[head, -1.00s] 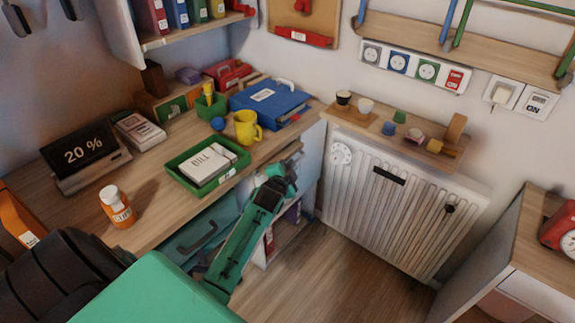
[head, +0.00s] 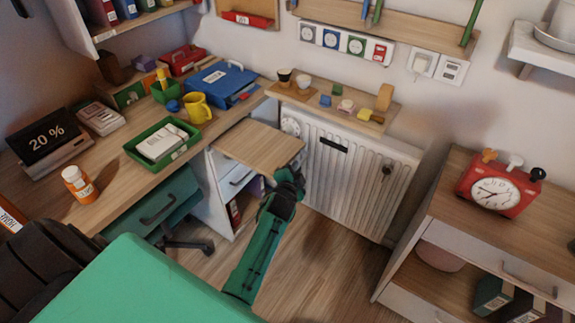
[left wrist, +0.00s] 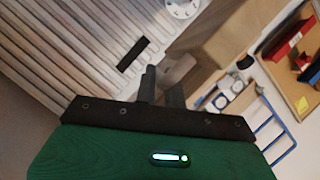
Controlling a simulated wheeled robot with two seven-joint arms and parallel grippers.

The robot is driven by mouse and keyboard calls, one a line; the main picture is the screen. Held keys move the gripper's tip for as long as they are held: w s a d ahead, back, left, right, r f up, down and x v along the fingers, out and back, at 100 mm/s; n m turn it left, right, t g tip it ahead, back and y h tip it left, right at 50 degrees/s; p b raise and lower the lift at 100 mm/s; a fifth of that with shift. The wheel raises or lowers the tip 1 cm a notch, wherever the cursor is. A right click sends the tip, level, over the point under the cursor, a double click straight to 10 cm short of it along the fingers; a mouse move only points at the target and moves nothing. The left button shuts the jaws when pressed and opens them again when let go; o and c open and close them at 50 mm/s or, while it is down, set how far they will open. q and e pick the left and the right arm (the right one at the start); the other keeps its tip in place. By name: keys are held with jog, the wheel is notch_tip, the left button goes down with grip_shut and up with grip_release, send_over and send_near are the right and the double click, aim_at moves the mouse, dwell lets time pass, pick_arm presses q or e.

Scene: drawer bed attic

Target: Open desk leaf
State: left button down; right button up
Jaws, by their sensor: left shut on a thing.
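The desk leaf (head: 258,146) is a flat wooden panel. In the head view it sticks out from the desk's front edge, over the white cabinet and close to the radiator. My left gripper (head: 291,174) is at the leaf's near right corner and is shut on it. In the left wrist view the fingers (left wrist: 162,86) close on a wooden piece, with the larger wooden panel (left wrist: 228,38) just beyond. The fingertips are partly hidden in the head view. My right gripper is not in view.
The desk top (head: 105,180) holds a green tray (head: 133,147), an orange bottle (head: 79,184) and a yellow mug (head: 198,108). A ribbed white radiator (head: 345,170) stands right of the leaf. A shelf unit with a red clock (head: 501,190) is at right. The floor (head: 325,270) between is clear.

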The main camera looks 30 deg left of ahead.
pick_arm(q)
jog(key=shift+d+f, duration=0.1)
jog(key=shift+d, duration=0.1)
jog(key=c, duration=1.5)
grip_release()
